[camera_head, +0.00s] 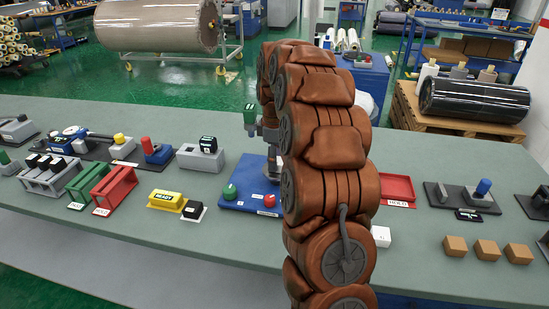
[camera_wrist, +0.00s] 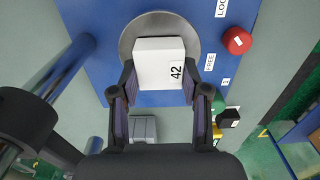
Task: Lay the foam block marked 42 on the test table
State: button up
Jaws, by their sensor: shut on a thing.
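The white foam block marked 42 (camera_wrist: 160,62) is between the two fingers of my gripper (camera_wrist: 158,85) in the wrist view, with its label facing the camera. My gripper is shut on it. Beyond the block is a round grey metal plate (camera_wrist: 160,24), seemingly the test table, on a blue base (camera_wrist: 90,20). The block overlaps the plate in this view; whether it touches is unclear. In the head view my arm hides the block and most of the plate; the blue base (camera_head: 243,200) shows left of the arm.
A red knob (camera_head: 269,200) and a green knob (camera_head: 230,192) stand on the blue base. Left are a yellow READY block (camera_head: 166,199) and red and green racks. Right are a red HOLD tray (camera_head: 398,186), a white block (camera_head: 381,236) and tan blocks (camera_head: 487,249).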

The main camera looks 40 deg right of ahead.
jog(key=o, duration=1.1)
notch_tip(320, 180, up, 12)
dwell(0.4)
dwell(0.3)
